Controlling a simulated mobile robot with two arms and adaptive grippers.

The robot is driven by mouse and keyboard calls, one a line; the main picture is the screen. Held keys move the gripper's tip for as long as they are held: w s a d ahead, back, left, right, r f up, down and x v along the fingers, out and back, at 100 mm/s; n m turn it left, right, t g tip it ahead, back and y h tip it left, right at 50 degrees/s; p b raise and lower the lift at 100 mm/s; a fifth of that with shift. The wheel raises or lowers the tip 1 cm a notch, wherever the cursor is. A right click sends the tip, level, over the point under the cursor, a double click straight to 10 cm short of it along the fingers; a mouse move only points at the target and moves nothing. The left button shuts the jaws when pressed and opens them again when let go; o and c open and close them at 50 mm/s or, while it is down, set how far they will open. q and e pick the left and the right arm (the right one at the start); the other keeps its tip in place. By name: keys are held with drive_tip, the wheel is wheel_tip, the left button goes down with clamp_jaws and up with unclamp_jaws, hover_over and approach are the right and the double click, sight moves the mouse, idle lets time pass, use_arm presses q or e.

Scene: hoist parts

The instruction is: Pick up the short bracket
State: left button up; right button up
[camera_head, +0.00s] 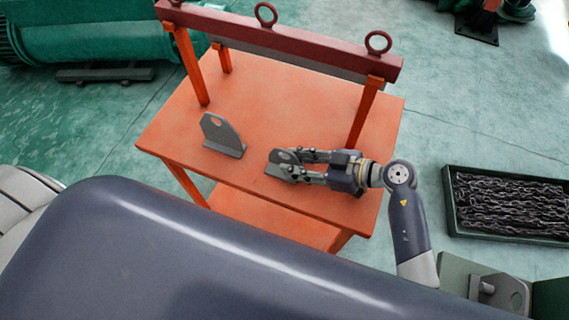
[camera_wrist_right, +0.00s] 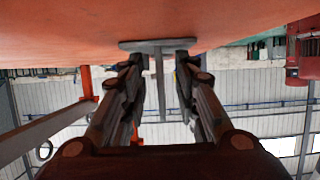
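Two grey metal brackets stand on the orange table (camera_head: 250,95) in the head view. The left bracket (camera_head: 218,133) has an upright plate with a hole and a flat foot. The other bracket (camera_head: 279,158), which looks lower and is partly covered by my gripper, stands nearer the table's middle front. My right gripper (camera_head: 293,164) is at this bracket with its fingers open around the upright plate. In the right wrist view, the plate (camera_wrist_right: 160,90) lies between the fingertips (camera_wrist_right: 160,68), with a gap on both sides. My left gripper is out of view.
A dark red beam (camera_head: 300,45) with lifting eyes runs along the table's back on orange posts. A green tray of chains (camera_head: 448,212) lies on the floor at right. Green machinery (camera_head: 90,42) stands at upper left.

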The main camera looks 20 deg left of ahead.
clamp_jaws()
drive_tip(key=shift+r+p, duration=0.5)
drive_tip(key=shift+r, duration=4.65)
